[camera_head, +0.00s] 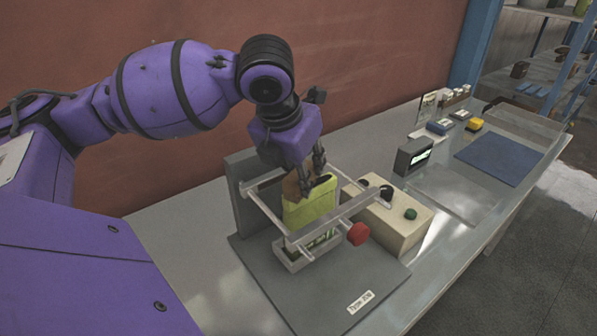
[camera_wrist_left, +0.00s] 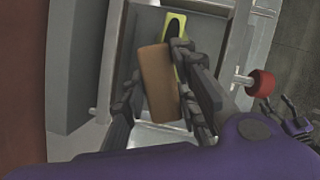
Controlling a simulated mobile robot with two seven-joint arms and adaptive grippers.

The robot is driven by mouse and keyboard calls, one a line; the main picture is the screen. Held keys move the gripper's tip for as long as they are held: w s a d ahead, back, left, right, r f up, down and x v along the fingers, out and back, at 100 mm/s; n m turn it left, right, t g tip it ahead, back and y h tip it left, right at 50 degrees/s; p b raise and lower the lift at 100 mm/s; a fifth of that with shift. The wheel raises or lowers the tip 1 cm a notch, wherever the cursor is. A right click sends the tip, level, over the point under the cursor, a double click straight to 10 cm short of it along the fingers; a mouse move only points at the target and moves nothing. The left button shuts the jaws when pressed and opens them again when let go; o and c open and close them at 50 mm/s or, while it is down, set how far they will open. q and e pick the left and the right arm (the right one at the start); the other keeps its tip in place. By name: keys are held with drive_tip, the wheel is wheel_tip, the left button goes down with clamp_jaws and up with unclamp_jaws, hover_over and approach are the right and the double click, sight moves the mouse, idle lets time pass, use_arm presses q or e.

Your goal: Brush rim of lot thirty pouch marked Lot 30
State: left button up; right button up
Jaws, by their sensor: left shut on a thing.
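The yellow-green pouch (camera_head: 309,207) stands upright in the clamp frame of the filler fixture. Its dark open mouth shows in the left wrist view (camera_wrist_left: 174,28). No lot number is readable on it. My left gripper (camera_head: 309,180) is above and beside the pouch mouth, shut on a brown block-like piece, apparently the brush (camera_wrist_left: 155,82). The brush is partly hidden by the fingers, and its bristles cannot be made out. Its far end lies close to the pouch mouth; contact cannot be told. My right gripper (camera_wrist_left: 280,108) shows small in the left wrist view, fingers apart and empty.
Metal bars and a red knob (camera_head: 358,234) surround the pouch. A beige control box (camera_head: 397,224) and a dark display (camera_head: 413,156) stand to the right. A blue mat (camera_head: 500,158) and small items lie farther back.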

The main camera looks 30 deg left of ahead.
use_arm(q)
drive_tip(key=shift+w+f, duration=0.1)
use_arm(e)
drive_tip(key=shift+s+f, duration=0.1)
use_arm(q)
drive_tip(key=shift+w+d, duration=0.25)
drive_tip(key=shift+w, duration=0.25)
drive_tip(key=shift+w+d, duration=0.2)
drive_tip(key=shift+w, duration=0.25)
use_arm(e)
drive_tip(key=shift+s+f, duration=0.25)
drive_tip(key=shift+f, duration=0.05)
use_arm(q)
drive_tip(key=shift+w, duration=0.15)
drive_tip(key=shift+w+d+b, duration=0.4)
drive_tip(key=shift+w, duration=0.45)
use_arm(e)
drive_tip(key=shift+s+f, duration=0.3)
use_arm(q)
drive_tip(key=shift+w+d, duration=0.1)
drive_tip(key=shift+w, duration=0.1)
drive_tip(key=shift+w+d, duration=0.35)
drive_tip(key=shift+w, duration=0.55)
use_arm(e)
drive_tip(key=shift+f, duration=0.1)
use_arm(q)
drive_tip(key=shift+r, duration=0.2)
